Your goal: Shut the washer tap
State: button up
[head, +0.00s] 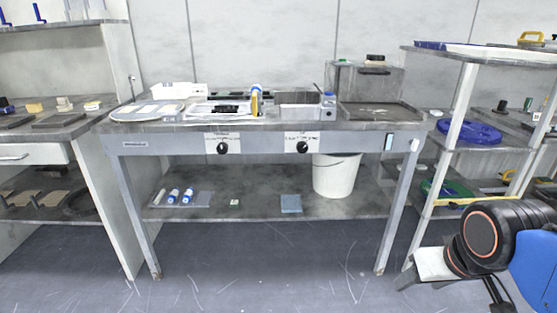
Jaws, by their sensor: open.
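Two round black knobs sit on the front apron of the grey bench (170,143): a left knob (222,148) and a right knob (303,147). Each has a white label above it, too small to read, so I cannot tell which one is the washer tap. Whether either is turned on or off is also unclear. My gripper (410,280) is at the lower right, pale and grey, beyond my dark wrist joint. It is open, appears empty, and is well apart from the knobs, to their lower right.
A white bucket (336,176) stands on the bench's lower shelf (260,210), below and right of the right knob. A rack (460,110) stands close on the right, behind my arm. The floor in front of the bench is clear.

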aim_at(414, 143)
jog(key=l, duration=0.85)
jog(key=k+l, duration=0.1)
jog(key=l, duration=0.7)
jog(key=u, duration=0.05)
